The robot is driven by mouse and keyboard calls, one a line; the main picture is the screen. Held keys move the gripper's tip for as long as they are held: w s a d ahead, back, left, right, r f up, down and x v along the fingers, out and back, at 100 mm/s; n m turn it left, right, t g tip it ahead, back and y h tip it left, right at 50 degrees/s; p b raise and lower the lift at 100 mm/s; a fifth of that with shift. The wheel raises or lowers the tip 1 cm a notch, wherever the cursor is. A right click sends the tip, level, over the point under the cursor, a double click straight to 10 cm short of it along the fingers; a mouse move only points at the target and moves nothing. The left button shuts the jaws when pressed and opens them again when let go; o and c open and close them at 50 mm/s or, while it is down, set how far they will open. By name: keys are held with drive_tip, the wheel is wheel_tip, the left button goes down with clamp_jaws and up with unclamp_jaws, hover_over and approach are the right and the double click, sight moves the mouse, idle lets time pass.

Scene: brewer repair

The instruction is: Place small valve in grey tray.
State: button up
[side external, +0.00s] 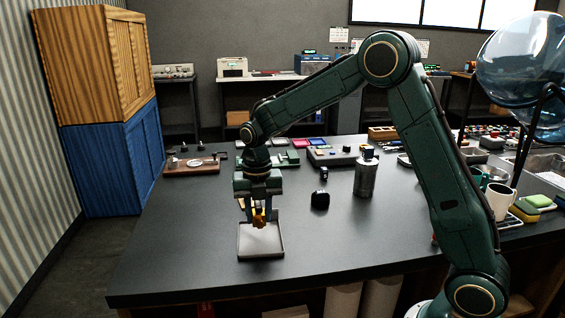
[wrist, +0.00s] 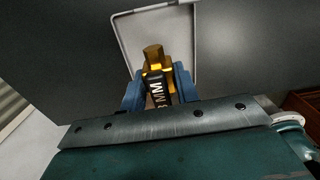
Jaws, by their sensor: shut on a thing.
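The small valve (side external: 258,217) is a brass-coloured piece held between the fingers of my gripper (side external: 258,212). In the wrist view the valve (wrist: 154,62) shows a brass hex end and a black body with white lettering. The blue fingers of my gripper (wrist: 158,90) are shut on its sides. The grey tray (side external: 261,255) is a shallow square tray near the front of the table, and the valve is over it. The tray's rim (wrist: 117,22) also shows behind the valve in the wrist view. I cannot tell whether the valve touches the tray floor.
A black object (side external: 320,200) stands right of the tray, with a metal canister (side external: 365,180) behind it. A wooden board (side external: 194,165) with parts lies at the back left. White mugs (side external: 499,201) stand at the right. The table left of the tray is clear.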

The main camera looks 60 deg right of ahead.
sight(260, 238)
drive_tip(key=shift+f, duration=0.1)
drive_tip(key=shift+f, duration=2)
drive_tip(key=shift+f, duration=0.1)
drive_tip(key=o, duration=1.1)
drive_tip(key=shift+c, duration=0.2)
wheel_tip(260, 238, up, 12)
drive_tip(key=shift+f, duration=0.1)
drive_tip(key=shift+r, duration=0.2)
